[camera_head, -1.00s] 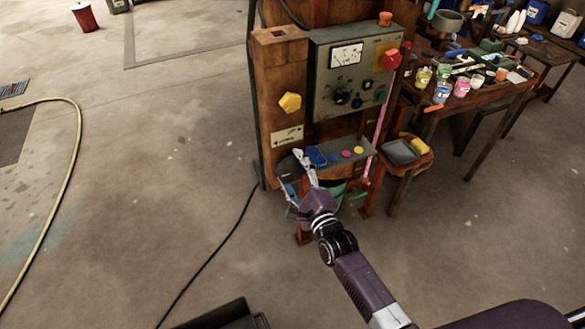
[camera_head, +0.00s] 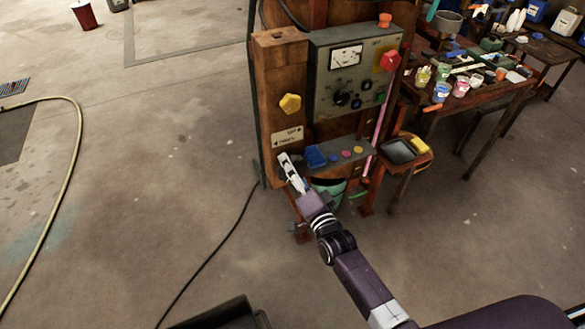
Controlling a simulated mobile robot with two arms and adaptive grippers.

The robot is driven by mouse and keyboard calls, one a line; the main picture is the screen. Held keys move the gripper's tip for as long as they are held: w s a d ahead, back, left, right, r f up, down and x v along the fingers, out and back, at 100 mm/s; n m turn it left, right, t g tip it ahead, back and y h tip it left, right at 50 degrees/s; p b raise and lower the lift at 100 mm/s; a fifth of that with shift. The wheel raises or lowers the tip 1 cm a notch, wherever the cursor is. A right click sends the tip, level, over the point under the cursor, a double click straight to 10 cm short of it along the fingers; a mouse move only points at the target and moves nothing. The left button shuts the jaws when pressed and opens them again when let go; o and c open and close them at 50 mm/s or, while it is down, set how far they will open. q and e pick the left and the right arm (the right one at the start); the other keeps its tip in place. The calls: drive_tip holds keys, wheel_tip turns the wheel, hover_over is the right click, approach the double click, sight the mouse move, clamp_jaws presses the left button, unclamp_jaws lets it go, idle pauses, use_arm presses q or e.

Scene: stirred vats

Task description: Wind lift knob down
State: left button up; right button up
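A yellow, many-sided knob (camera_head: 290,103), which looks like the lift knob, sits on the front of the wooden column (camera_head: 281,75) at the left of the machine. A pale label (camera_head: 287,136) with an arrow is below it; its words are too small to read. My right gripper (camera_head: 284,157), on the arm from the lower right, is below the label and left of the blue item on the ledge. It appears apart from the knob. Its fingers look close together, but I cannot tell whether they are open or shut. My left gripper is not in view.
A grey control panel (camera_head: 331,98) with a gauge, dark knobs and a red knob (camera_head: 390,60) is right of the column. A ledge (camera_head: 349,146) with coloured buttons juts out below. A cluttered table (camera_head: 487,101) stands right. The floor left is mostly clear.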

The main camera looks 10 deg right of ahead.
drive_tip(key=n, duration=0.5)
drive_tip(key=shift+n, duration=0.3)
drive_tip(key=n, duration=0.5)
drive_tip(key=shift+f+n+p, duration=0.1)
drive_tip(key=shift+n+p, duration=0.2)
drive_tip(key=n, duration=0.5)
drive_tip(key=n+b, duration=0.1)
drive_tip(key=n, duration=0.3)
drive_tip(key=shift+n, duration=0.4)
drive_tip(key=n+b, duration=0.2)
drive_tip(key=n, duration=0.3)
drive_tip(key=shift+f, duration=0.1)
drive_tip(key=n+b, duration=0.2)
drive_tip(key=n, duration=0.5)
drive_tip(key=n+b, duration=0.1)
drive_tip(key=n, duration=0.4)
drive_tip(key=shift+b, duration=0.35)
drive_tip(key=n, duration=0.5)
drive_tip(key=shift+n, duration=0.3)
